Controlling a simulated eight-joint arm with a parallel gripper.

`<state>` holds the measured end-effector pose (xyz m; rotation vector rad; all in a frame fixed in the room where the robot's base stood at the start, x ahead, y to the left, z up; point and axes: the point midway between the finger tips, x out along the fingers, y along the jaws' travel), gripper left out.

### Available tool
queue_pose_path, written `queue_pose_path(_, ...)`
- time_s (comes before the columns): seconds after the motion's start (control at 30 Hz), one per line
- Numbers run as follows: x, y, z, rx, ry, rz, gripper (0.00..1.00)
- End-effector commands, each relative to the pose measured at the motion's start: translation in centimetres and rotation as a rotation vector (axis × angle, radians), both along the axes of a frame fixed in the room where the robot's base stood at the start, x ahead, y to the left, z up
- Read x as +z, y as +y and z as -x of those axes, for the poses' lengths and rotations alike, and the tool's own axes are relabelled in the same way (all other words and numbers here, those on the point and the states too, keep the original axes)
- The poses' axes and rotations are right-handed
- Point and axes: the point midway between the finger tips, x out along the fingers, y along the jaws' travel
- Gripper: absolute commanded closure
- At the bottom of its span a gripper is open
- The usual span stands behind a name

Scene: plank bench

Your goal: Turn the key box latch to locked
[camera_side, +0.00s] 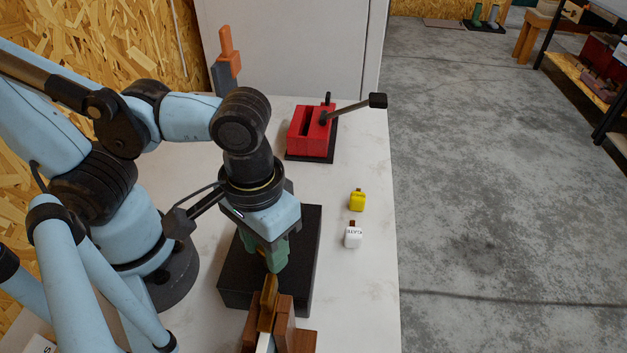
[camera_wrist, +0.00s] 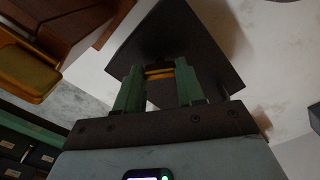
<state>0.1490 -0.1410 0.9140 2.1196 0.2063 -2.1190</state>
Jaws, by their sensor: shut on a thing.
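A dark, flat-topped box (camera_side: 237,275), which looks like the key box, stands on the white bench beneath my gripper. In the wrist view its dark face (camera_wrist: 190,35) fills the area beyond the fingers. My gripper (camera_side: 276,262) points down at the box with green fingers. In the wrist view the fingers of my gripper (camera_wrist: 159,73) are closed on a small yellow-brass piece (camera_wrist: 159,72), apparently the latch. The fingers hide most of the piece, so I cannot tell its angle. In the side view the gripper hides it.
A wooden block assembly (camera_side: 284,325) with a brass-coloured plate (camera_side: 268,297) stands close in front of the box. A red box with a lever (camera_side: 310,130) is at the back. Small yellow (camera_side: 357,201) and white (camera_side: 353,237) items stand right. The bench's right strip is otherwise clear.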

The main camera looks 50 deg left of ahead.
Motion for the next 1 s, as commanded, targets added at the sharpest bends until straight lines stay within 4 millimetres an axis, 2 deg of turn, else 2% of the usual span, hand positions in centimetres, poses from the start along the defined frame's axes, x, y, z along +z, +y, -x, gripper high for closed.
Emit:
queue_pose_path(0.7, 0.02, 0.00, 0.02, -0.667, 0.001, 0.000, 0.92)
queue_pose_path(1.0, 0.02, 0.01, 0.02, -0.865, 0.001, 0.000, 0.92)
